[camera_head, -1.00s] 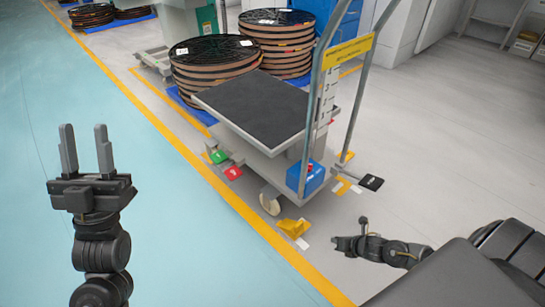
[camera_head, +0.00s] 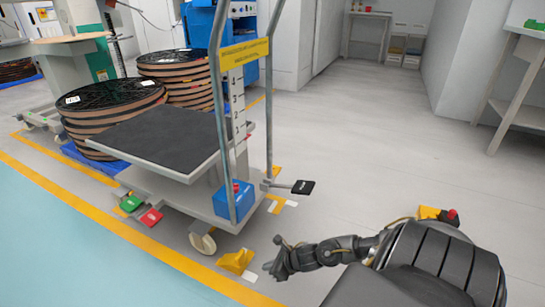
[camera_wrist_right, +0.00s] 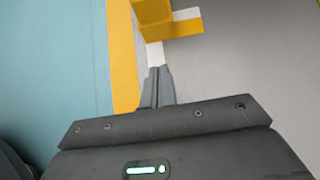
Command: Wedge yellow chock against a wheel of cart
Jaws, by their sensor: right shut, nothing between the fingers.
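The yellow chock (camera_head: 236,261) lies on the floor just in front of the cart's (camera_head: 168,141) near caster wheel (camera_head: 203,241), with a visible gap between them. White tape shows on the floor beside the chock. My right gripper (camera_head: 270,270) is low, just right of the chock, shut and empty. In the right wrist view the shut fingers (camera_wrist_right: 158,84) point toward the chock (camera_wrist_right: 155,14), which is cut off by the top edge and apart from the fingertips. My left gripper is out of view.
A blue box (camera_head: 232,201) sits on the cart's deck. Red (camera_head: 150,217) and green (camera_head: 130,203) pieces are by its left side, and a black pedal (camera_head: 303,187) sticks out right. Reels (camera_head: 110,112) stand behind.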

